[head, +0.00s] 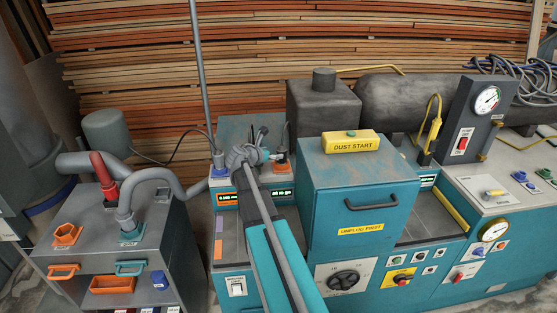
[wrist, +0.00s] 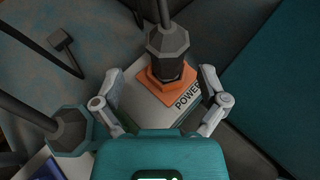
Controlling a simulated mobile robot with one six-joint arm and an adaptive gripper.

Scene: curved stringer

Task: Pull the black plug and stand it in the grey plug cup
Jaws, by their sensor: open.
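A black plug (wrist: 167,42) with a thick cord stands in an orange socket (wrist: 159,86) marked POWER on a pale block. My gripper (wrist: 160,72) is open, with one finger on each side of the orange socket. No finger clearly touches the plug. In the head view my gripper (head: 247,155) is over the teal machine's left end, and the orange socket (head: 282,168) is just right of it. A second dark plug (wrist: 70,130) is at the left in the wrist view, near a blue part. I cannot pick out the grey plug cup with certainty.
A tall teal box (head: 358,190) with a handle and a yellow "UNPLUG FIRST" label rises right of my gripper. A grey cart (head: 90,215) with hoses and coloured sockets stands at the left. A grey pole (head: 201,80) rises behind, left of my gripper.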

